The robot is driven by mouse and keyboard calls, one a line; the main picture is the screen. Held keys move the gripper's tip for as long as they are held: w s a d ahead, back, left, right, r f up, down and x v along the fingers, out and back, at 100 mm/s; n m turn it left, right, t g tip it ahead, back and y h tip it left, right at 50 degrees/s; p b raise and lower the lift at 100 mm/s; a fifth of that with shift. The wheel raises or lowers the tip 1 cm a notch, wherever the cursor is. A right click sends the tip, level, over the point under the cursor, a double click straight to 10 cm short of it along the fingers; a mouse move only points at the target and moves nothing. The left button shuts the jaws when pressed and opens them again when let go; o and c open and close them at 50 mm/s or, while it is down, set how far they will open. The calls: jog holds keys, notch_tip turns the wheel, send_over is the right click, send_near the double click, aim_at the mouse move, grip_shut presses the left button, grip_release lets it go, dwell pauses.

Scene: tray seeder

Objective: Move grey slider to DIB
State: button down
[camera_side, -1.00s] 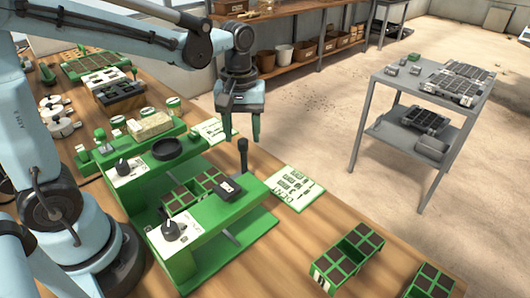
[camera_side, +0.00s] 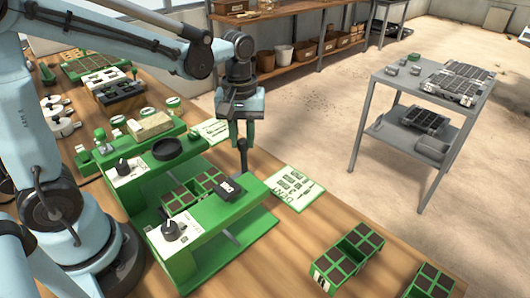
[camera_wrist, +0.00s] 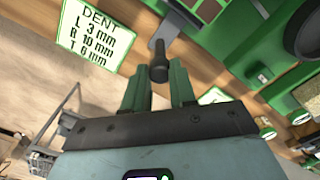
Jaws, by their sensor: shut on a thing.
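The grey slider (camera_wrist: 168,22) shows in the wrist view as a grey plate with a dark upright handle (camera_wrist: 158,66). In the side view the dark handle (camera_side: 243,158) stands at the far edge of the green seeder (camera_side: 205,228). My gripper (camera_side: 242,143) points down over it, and its two green fingers close on the handle's top. In the wrist view my gripper (camera_wrist: 157,75) has a finger on each side of the knob. The slider's grey plate is hidden in the side view. I cannot make out a DIB mark.
A white card (camera_side: 293,187) lies right of the seeder; it reads DENT with L, R and T values in the wrist view (camera_wrist: 92,32). A black box (camera_side: 229,188) sits on the front green beam. Planted green trays (camera_side: 348,257) stand at the lower right.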

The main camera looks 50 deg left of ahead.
jog(key=shift+d, duration=0.1)
jog(key=d, duration=1)
jog(key=shift+d, duration=0.25)
jog(key=c, duration=0.9)
grip_release()
jog(key=shift+c, duration=0.2)
jog(key=shift+a, duration=0.1)
notch_tip(320, 180, up, 12)
jog(key=shift+r, duration=0.1)
